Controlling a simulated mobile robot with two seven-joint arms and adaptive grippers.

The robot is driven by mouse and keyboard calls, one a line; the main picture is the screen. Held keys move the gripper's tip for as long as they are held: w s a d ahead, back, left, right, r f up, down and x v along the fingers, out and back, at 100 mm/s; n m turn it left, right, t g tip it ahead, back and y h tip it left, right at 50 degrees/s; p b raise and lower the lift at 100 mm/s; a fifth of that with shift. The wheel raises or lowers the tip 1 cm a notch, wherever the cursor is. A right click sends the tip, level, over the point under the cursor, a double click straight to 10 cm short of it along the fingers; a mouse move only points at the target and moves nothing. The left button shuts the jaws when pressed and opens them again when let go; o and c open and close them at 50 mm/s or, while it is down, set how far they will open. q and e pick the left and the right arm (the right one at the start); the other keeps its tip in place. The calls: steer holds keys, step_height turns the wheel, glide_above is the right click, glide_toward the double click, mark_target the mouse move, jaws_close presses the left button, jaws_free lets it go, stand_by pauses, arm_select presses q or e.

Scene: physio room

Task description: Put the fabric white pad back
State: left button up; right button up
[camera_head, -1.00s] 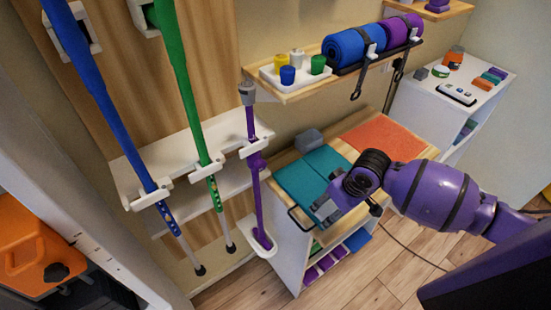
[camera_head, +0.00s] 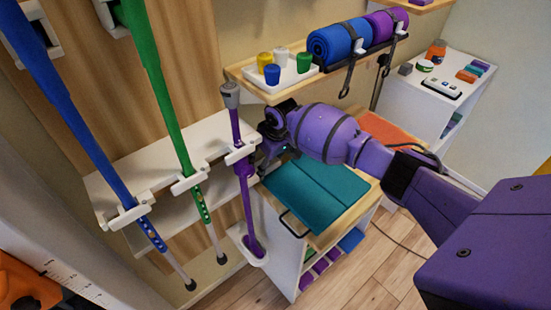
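I cannot make out a fabric white pad in the head view. My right gripper (camera_head: 266,160) is at the end of the purple arm that comes in from the right. It is above the back left of the low cabinet, beside the top part of the purple crutch (camera_head: 246,190). Its fingers are small and dark here, so I cannot tell whether they are open or hold anything. The cabinet top (camera_head: 340,226) carries a flat teal mat (camera_head: 318,195).
A wall shelf (camera_head: 286,94) above holds a tray of coloured cups (camera_head: 285,80), a blue roll (camera_head: 336,44) and a purple roll (camera_head: 385,25). Blue (camera_head: 75,120) and green (camera_head: 165,95) crutches stand at left. An orange mat (camera_head: 385,130) lies behind my arm.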

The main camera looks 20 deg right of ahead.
steer(key=shift+w+a+f, duration=0.1)
steer(key=shift+w+a, duration=0.05)
steer(key=shift+w, duration=0.3)
steer(key=shift+w+r, duration=0.2)
steer(key=shift+w+a+r+b, duration=0.1)
steer(key=shift+w+a+b, duration=0.1)
steer(key=shift+w+b, duration=0.2)
steer(key=shift+w+a+b, duration=0.2)
steer(key=shift+w+b, duration=0.15)
steer(key=shift+w, duration=0.05)
step_height(320, 180, down, 4)
steer(key=shift+s+d+r+b, duration=0.1)
steer(key=shift+s+b, duration=0.05)
steer(key=shift+b, duration=0.7)
steer(key=shift+c, duration=0.4)
steer(key=shift+r, duration=0.4)
steer(key=shift+c, duration=0.2)
steer(key=shift+f, duration=0.2)
steer(key=o, duration=0.9)
steer(key=shift+c, duration=0.2)
arm_select(q)
steer(key=shift+s+a+f, duration=0.1)
steer(key=shift+a+f, duration=0.2)
steer(key=shift+f, duration=0.35)
steer(key=shift+s+a+f, duration=0.1)
steer(key=shift+a+f, duration=0.15)
steer(key=shift+f, duration=0.35)
arm_select(e)
steer(key=shift+r, duration=0.1)
